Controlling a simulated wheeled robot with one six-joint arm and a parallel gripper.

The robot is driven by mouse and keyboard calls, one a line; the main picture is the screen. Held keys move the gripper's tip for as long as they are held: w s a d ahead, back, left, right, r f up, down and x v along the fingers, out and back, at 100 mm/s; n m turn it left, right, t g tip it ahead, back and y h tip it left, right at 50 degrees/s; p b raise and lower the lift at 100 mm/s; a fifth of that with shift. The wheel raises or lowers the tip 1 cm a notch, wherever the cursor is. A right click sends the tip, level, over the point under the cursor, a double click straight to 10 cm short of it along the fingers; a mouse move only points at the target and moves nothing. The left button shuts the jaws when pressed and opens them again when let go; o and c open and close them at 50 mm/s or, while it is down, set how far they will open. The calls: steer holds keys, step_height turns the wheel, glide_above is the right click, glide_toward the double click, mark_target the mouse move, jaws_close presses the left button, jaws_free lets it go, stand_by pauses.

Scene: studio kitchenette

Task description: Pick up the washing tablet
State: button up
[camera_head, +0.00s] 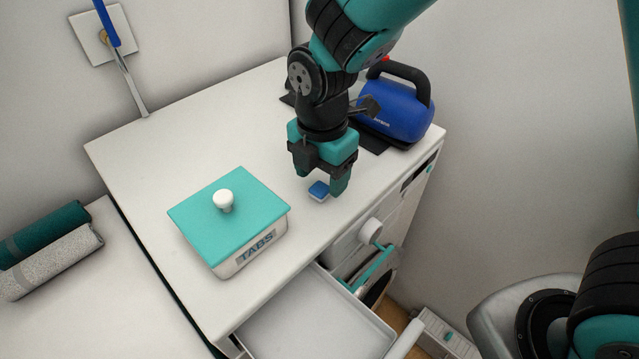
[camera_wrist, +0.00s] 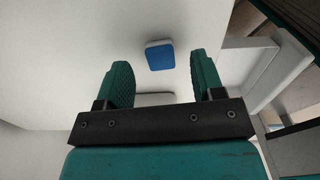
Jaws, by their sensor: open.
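The washing tablet (camera_head: 319,191) is a small block, blue on top and white below, lying on the white top of the machine, right of the tabs box. It also shows in the wrist view (camera_wrist: 160,56), just beyond the fingertips and between their lines. My gripper (camera_head: 322,183) points down over the tablet with its fingers apart, one on either side of it as seen from the head. In the wrist view my gripper (camera_wrist: 160,75) is open with nothing between the fingers. Whether a finger touches the tablet I cannot tell.
A box labelled TABS (camera_head: 248,251) with a closed teal lid (camera_head: 210,222) stands to the left. A blue kettle-like appliance (camera_head: 400,108) stands behind on the right. An open drawer (camera_head: 310,318) juts out in front. Rolled towels (camera_head: 50,262) lie at far left.

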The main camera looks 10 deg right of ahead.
steer(key=shift+f, duration=1.1)
steer(key=c, duration=1)
steer(key=shift+r, duration=0.15)
